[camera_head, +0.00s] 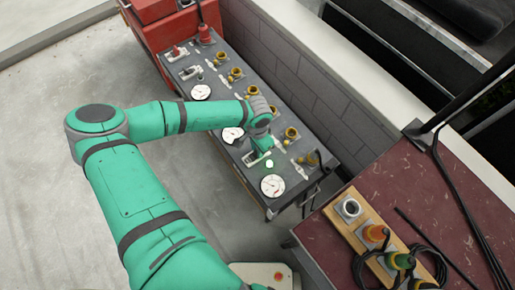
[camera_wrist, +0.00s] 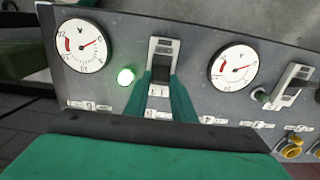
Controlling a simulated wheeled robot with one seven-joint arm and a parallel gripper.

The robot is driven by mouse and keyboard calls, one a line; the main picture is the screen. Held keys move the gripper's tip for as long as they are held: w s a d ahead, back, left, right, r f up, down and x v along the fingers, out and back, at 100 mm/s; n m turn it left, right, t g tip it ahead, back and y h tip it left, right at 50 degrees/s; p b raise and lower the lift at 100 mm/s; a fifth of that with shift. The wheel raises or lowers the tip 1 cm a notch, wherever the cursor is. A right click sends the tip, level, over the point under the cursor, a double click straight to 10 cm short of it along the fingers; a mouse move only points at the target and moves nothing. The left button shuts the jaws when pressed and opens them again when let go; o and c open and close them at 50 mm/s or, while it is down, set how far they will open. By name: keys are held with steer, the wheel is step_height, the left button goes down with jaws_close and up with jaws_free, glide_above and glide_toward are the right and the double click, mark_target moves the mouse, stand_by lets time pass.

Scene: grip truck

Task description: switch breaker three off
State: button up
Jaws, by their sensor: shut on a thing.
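A breaker (camera_wrist: 164,46) with a pale frame and a dark lever sits on the grey panel (camera_head: 227,72), centred in the wrist view. My gripper (camera_wrist: 161,82) has its two green fingers at the lower part of this breaker, one on each side, and is shut on its lever. The fingers and a label partly hide the grip. A lit green lamp (camera_wrist: 125,76) is just left of the breaker; it also shows in the head view (camera_head: 269,163). The breaker's number is too small to read. In the head view my gripper (camera_head: 259,150) largely covers the breaker.
Round gauges (camera_wrist: 83,46) (camera_wrist: 234,67) flank the breaker. Another breaker (camera_wrist: 292,84) with an unlit lamp is at right. Several yellow sockets (camera_head: 292,133) line the panel near the grey wall. A dark red table (camera_head: 400,175) with cables stands at right.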

mark_target(254, 156)
steer(key=shift+s+a, duration=0.1)
steer(key=shift+s+a+t+h, duration=0.5)
steer(key=shift+t+h, duration=0.2)
steer(key=shift+h, duration=0.3)
steer(key=shift+s+a+t+h, duration=0.35)
steer(key=shift+a+t+h, duration=0.4)
steer(key=shift+h, duration=0.35)
steer(key=t+h, duration=0.1)
steer(key=s+a+t+h, duration=0.1)
steer(key=shift+f+h, duration=0.3)
steer(key=shift+h, duration=0.1)
steer(key=shift+s+a+f+t+h, duration=0.2)
steer(key=shift+a+f+t+h, duration=0.15)
steer(key=shift+t+h, duration=0.5)
steer(key=shift+f+h, duration=0.1)
steer(key=shift+h, duration=0.15)
